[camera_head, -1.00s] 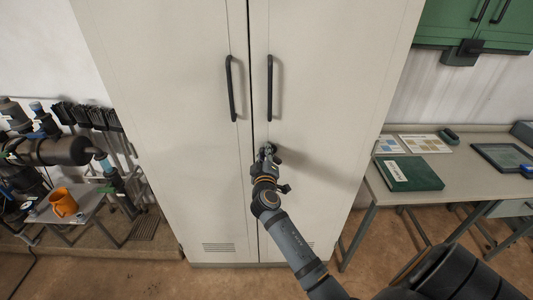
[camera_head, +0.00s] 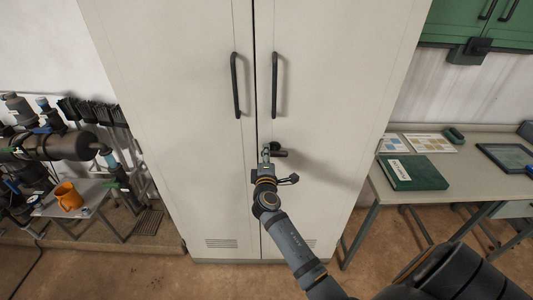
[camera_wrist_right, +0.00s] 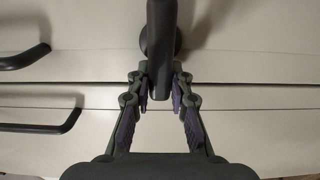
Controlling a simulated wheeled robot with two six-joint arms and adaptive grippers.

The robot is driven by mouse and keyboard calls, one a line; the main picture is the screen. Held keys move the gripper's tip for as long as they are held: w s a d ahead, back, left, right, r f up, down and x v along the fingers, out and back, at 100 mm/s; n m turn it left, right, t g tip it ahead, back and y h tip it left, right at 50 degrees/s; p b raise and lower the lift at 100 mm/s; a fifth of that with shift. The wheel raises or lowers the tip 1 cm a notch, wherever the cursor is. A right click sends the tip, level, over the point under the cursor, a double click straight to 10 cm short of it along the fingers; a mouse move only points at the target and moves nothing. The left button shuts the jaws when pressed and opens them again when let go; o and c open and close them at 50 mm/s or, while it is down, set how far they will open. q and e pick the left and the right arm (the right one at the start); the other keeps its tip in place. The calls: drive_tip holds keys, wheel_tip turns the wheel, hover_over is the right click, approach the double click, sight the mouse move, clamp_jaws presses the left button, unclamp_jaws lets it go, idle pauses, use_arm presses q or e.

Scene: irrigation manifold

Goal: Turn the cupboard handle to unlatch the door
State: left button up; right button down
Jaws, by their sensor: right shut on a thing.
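The tall cream cupboard (camera_head: 205,170) stands straight ahead, its two doors meeting at a vertical seam. A small dark latch handle (camera_head: 281,153) sits on the right door beside the seam, below the long pulls, and lies about level. In the right wrist view the handle (camera_wrist_right: 161,45) runs down between the fingers, with a round base behind it. My right gripper (camera_head: 266,153) is shut on the handle's left end; its fingers (camera_wrist_right: 161,97) flank it in the wrist view. Both doors look closed. My left gripper is out of view.
Two long black pulls (camera_head: 236,85) (camera_head: 275,85) stand out from the doors above. A desk (camera_head: 445,180) with a green binder (camera_head: 412,172) is at the right. A small table (camera_head: 92,190) with an orange jug (camera_head: 68,196) and pipework are at the left.

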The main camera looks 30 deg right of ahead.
idle(0.5)
drive_tip(key=c, duration=1.2)
unclamp_jaws()
drive_tip(key=v, duration=0.7)
drive_tip(key=shift+s, duration=0.25)
drive_tip(key=shift+a, duration=0.1)
